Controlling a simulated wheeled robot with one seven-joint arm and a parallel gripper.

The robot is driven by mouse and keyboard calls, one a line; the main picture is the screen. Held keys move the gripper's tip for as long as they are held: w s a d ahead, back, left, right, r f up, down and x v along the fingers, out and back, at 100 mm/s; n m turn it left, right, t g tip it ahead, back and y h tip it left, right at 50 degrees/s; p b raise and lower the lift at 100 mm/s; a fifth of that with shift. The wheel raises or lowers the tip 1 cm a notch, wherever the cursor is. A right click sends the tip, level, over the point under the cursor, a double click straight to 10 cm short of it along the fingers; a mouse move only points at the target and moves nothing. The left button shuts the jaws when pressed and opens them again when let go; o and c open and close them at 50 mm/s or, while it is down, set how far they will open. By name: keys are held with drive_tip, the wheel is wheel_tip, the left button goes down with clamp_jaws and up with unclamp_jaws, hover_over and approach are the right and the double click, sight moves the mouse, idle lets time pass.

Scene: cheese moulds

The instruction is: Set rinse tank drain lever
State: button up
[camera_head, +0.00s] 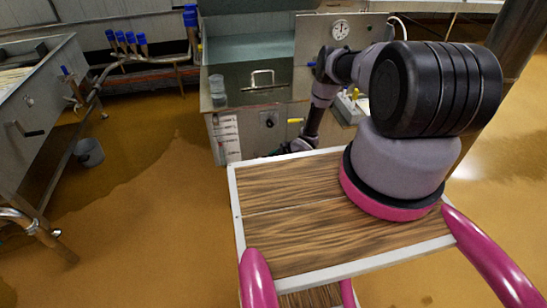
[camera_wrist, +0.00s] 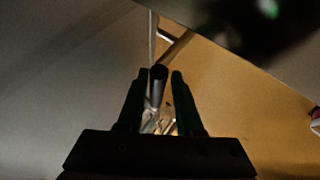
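My gripper is mostly hidden there behind my wooden top. In the wrist view my gripper (camera_wrist: 160,78) is open, its two dark fingers apart. A dark round-ended rod (camera_wrist: 159,76), perhaps the drain lever handle, shows between the fingers with gaps visible. I cannot tell whether it touches either finger. The wrist view is dim.
A steel vat (camera_head: 30,95) with a black handle (camera_head: 30,132) stands at the left, a grey bucket (camera_head: 89,152) beside it. A yellow handle (camera_head: 295,121) and a dark knob (camera_head: 269,123) sit on the front panel. The wet brown floor (camera_head: 130,220) is open at left.

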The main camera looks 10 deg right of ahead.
drive_tip(key=shift+d+r, duration=0.1)
drive_tip(key=v, duration=1)
drive_tip(key=shift+s+r, duration=0.15)
drive_tip(key=shift+r, duration=0.1)
drive_tip(key=shift+d, duration=0.15)
